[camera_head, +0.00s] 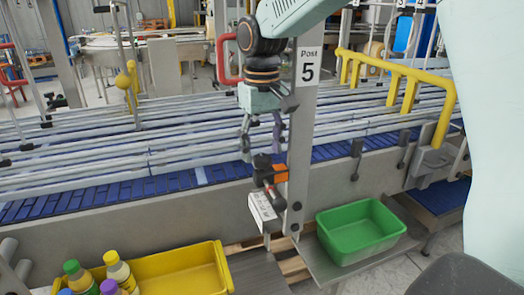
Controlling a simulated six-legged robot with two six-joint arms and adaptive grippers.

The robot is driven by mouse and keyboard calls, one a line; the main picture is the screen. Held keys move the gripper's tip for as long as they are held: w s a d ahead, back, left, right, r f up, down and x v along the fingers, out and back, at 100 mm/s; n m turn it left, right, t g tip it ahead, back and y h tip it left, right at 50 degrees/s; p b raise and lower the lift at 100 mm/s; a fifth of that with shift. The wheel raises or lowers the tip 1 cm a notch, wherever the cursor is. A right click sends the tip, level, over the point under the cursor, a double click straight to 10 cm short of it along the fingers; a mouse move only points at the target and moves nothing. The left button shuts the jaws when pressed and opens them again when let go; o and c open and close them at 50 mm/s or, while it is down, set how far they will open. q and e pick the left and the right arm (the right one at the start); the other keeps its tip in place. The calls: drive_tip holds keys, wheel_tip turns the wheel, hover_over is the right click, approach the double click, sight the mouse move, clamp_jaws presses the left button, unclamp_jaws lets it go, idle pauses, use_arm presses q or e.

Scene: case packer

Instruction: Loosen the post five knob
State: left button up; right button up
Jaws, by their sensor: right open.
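Post five (303,120) is a grey upright post with a white "Post 5" label (308,66), standing at the near side of the conveyor. A dark clamp fitting (265,176) sits low on the post, with an orange part (281,173) beside it. I cannot tell for sure which part is the knob. My right gripper (262,150) points down in front of the post, just above this fitting. Its fingers are apart with nothing seen between them. A white tag with small writing (262,208) is below the fitting. My left gripper is out of view.
The conveyor with blue slats (130,193) and long grey rails runs behind the post. A yellow tray (185,268) with several bottles is at the lower left. A green bin (358,232) is right of the post. A yellow guard rail (410,72) stands at the upper right.

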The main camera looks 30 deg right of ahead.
sight(263, 157)
wheel_tip(263, 157, up, 11)
drive_tip(key=shift+f, duration=0.15)
drive_tip(key=shift+s, duration=0.2)
drive_tip(key=shift+w, duration=0.15)
idle(0.4)
idle(0.4)
idle(0.4)
